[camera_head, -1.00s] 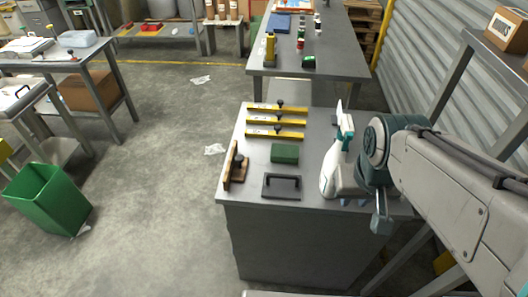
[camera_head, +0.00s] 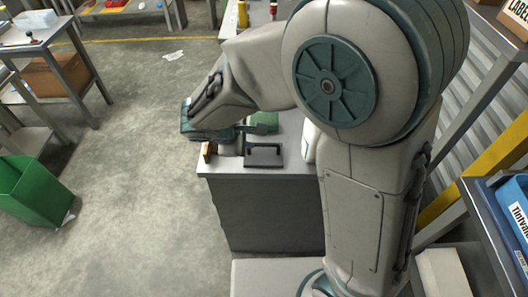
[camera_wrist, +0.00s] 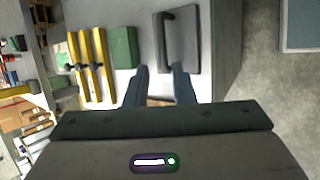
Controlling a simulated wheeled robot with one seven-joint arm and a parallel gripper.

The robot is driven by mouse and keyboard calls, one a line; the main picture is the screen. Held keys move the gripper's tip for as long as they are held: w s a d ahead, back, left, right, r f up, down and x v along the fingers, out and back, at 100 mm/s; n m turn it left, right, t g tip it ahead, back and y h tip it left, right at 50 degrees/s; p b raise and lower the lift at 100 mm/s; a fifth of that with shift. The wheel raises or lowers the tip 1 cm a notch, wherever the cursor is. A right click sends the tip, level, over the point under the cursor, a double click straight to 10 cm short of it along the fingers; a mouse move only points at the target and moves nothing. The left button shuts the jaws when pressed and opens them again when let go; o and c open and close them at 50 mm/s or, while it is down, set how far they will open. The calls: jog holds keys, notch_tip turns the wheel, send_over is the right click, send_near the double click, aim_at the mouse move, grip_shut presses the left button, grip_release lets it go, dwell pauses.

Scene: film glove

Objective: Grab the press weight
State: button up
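The likely press weight, a dark flat plate with a raised bar handle (camera_head: 264,157), lies near the front edge of the grey workbench (camera_head: 285,183). In the wrist view the plate (camera_wrist: 187,50) lies just past my fingertips, nearer the right finger. My gripper (camera_wrist: 159,68) is open, with two blue-grey fingers apart and nothing held between them.
A green block (camera_wrist: 123,47) and several yellow bars (camera_wrist: 91,65) lie beside the plate. A white bottle (camera_head: 309,143) stands to its right, mostly hidden by my arm. A green bin (camera_head: 38,192) stands on the floor at left. The floor left of the bench is mostly clear.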

aim_at(262, 145)
jog(key=x, duration=0.6)
jog(key=shift+d+f, duration=0.15)
jog(key=shift+f, duration=0.05)
jog(key=shift+x, duration=2.65)
jog(key=shift+s, duration=0.15)
grip_shut()
